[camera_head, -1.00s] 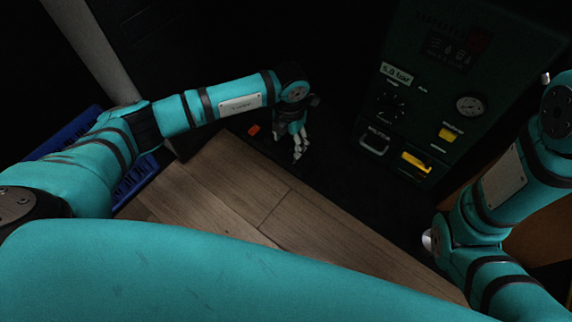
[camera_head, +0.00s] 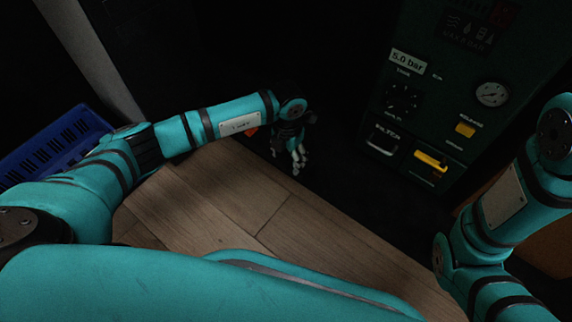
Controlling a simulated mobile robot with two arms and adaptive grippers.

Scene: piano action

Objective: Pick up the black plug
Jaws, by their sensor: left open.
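My left gripper (camera_head: 297,160) is open, with its pale fingers pointing down over the dark area beyond the wooden floor. I see nothing between its fingers. I cannot make out the black plug; the surface around and below the left gripper is too dark to tell anything black apart. My right arm (camera_head: 500,210) comes in at the right, but its gripper is out of view.
A dark green machine panel (camera_head: 440,110) with a "5.0 bar" label (camera_head: 408,61), a gauge (camera_head: 492,94), a yellow handle (camera_head: 430,160) and a yellow button (camera_head: 465,130) stands at right. A blue crate (camera_head: 55,145) is at left. The wooden floor (camera_head: 230,200) is clear.

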